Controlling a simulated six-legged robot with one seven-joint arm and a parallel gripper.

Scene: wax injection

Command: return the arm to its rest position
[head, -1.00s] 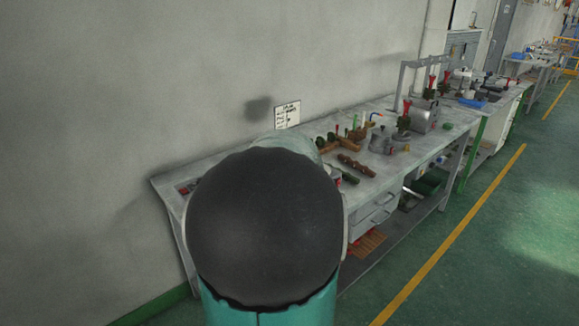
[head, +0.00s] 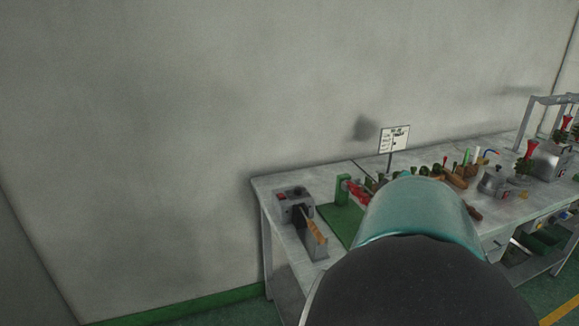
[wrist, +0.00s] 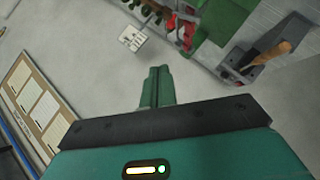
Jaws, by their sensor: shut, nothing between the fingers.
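My gripper (wrist: 157,88) shows in the wrist view, with its green fingers closed together and nothing between them. It points toward the plain grey wall and touches nothing that I can see. In the head view my own dark and teal arm fills the lower right and hides the front middle of the workbench (head: 270,183). The fingers are hidden in the head view.
On the bench stand a grey device with a wooden handle (head: 317,231), a green base (head: 343,222) with a red part, and a small sign (head: 394,139). Several wooden-handled tools lie farther right. The wrist view shows a framed board (wrist: 38,105). Wall space at left is clear.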

